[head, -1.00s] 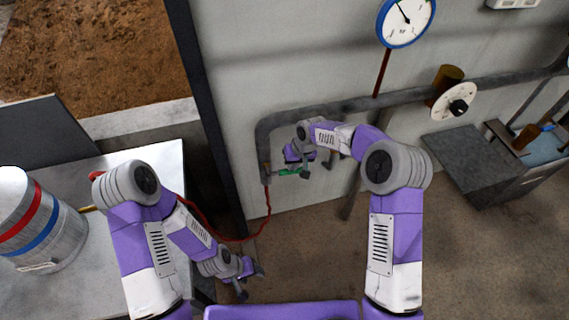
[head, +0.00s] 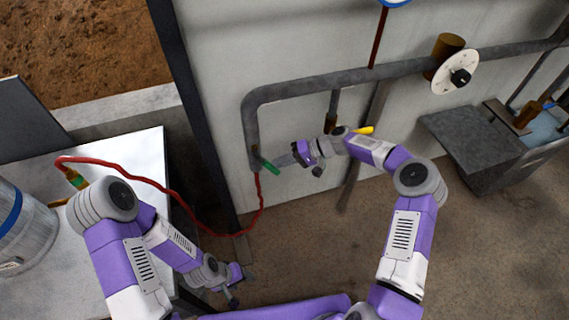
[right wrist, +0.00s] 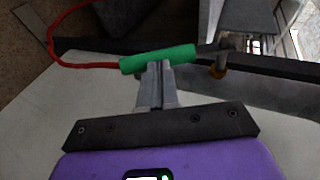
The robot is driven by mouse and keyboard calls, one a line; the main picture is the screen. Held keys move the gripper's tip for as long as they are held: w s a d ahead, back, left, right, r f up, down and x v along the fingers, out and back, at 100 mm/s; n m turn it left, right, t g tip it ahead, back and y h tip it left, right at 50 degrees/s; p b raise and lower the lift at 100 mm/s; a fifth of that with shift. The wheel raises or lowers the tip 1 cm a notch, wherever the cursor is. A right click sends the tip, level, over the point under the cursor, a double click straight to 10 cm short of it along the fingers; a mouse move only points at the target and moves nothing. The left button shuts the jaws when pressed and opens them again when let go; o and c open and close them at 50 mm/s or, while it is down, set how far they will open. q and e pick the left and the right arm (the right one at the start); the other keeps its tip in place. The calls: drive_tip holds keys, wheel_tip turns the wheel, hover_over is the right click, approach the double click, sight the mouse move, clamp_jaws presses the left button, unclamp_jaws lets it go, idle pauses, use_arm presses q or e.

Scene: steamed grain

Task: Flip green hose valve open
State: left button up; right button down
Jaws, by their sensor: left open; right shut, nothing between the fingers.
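The green valve handle (head: 270,166) sits at the lower end of the grey pipe against the wall, in the head view, and slants down to the right. In the right wrist view the green handle (right wrist: 158,58) lies across the fingertips, with the red hose at its left side. My right gripper (head: 291,158) is shut with nothing between its fingers. Its tips are at the handle; I cannot tell whether they touch it. My left gripper (head: 240,288) is open and empty, low over the floor near the table edge.
A red hose (head: 200,222) runs from the pipe end to the metal table (head: 148,165), past a dark post (head: 190,90). A yellow handle (head: 363,130) shows behind my right arm. A white dial (head: 452,72) and grey box (head: 475,145) are at right.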

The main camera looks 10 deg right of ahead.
sight(272, 170)
drive_tip(key=shift+a+f+y+b, duration=0.5)
drive_tip(key=shift+f+y+b, duration=0.2)
drive_tip(key=shift+f, duration=0.05)
drive_tip(key=shift+s+a+f+b, duration=0.15)
drive_tip(key=shift+a+f+b, duration=0.25)
drive_tip(key=shift+a, duration=0.15)
drive_tip(key=shift+s+a+f+b, duration=0.1)
drive_tip(key=shift+a+f+b, duration=0.25)
drive_tip(key=shift+a, duration=0.2)
drive_tip(key=shift+s+a, duration=0.1)
drive_tip(key=shift+a, duration=0.05)
drive_tip(key=p+v, duration=0.1)
drive_tip(key=v, duration=0.7)
drive_tip(key=shift+a+p, duration=0.15)
drive_tip(key=shift+p, duration=0.15)
